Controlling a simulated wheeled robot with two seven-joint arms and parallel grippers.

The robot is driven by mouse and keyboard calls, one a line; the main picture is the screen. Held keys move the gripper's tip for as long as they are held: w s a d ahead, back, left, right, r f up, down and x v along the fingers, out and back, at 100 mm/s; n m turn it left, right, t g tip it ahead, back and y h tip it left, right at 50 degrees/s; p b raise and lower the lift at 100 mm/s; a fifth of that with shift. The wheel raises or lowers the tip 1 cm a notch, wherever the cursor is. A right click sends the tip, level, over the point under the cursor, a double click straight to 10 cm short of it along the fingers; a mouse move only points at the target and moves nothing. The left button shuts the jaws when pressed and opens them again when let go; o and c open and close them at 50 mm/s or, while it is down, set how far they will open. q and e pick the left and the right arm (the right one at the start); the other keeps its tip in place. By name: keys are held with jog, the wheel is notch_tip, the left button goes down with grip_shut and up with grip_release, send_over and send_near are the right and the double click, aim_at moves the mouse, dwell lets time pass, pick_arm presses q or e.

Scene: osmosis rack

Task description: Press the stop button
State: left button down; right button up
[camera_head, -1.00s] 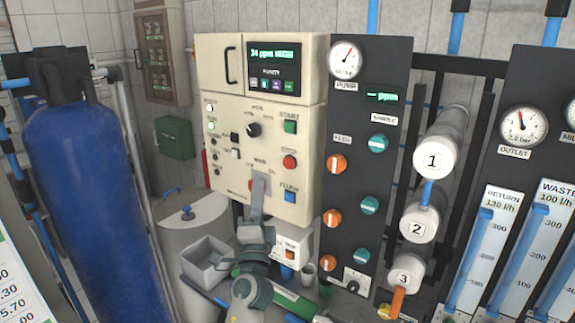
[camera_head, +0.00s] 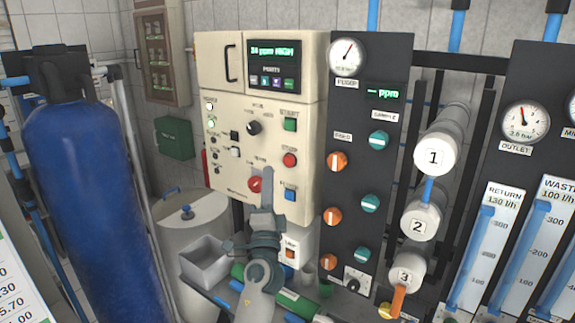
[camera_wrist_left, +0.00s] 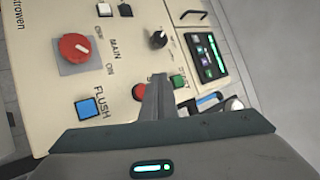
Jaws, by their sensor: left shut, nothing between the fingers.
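The red STOP button (camera_head: 289,160) is on the cream control panel (camera_head: 225,152), between the green START button (camera_head: 290,124) and the blue FLUSH button (camera_head: 290,194). In the left wrist view the STOP button (camera_wrist_left: 138,92) is partly hidden behind the gripper fingers. My left gripper (camera_head: 267,172) is shut and empty, its fingers pointing up in front of the panel, just left of and slightly below STOP in the head view. In the left wrist view its fingertips (camera_wrist_left: 159,78) show beside STOP. I cannot tell any contact. My right gripper is not in view.
The red MAIN rotary switch (camera_head: 255,184) is close to the left of the fingers. A black knob (camera_head: 254,128) is above. A dark valve panel (camera_head: 350,180) stands right of the cabinet. A grey open bin (camera_head: 204,264) and a small white box (camera_head: 291,252) are below.

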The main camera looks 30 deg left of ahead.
aim_at(289, 161)
pick_arm(q)
jog(key=w+b, duration=0.2)
jog(key=w, duration=0.3)
jog(key=shift+d, duration=0.2)
dwell(0.6)
dwell(1.0)
jog(key=shift+w+b, duration=0.35)
jog(key=shift+w, duration=0.05)
dwell(0.6)
jog(key=shift+w+b, duration=0.3)
jog(key=shift+w, duration=0.2)
dwell(0.5)
jog(key=shift+s, duration=0.1)
jog(key=shift+s+p, duration=0.4)
jog(key=shift+s, duration=0.4)
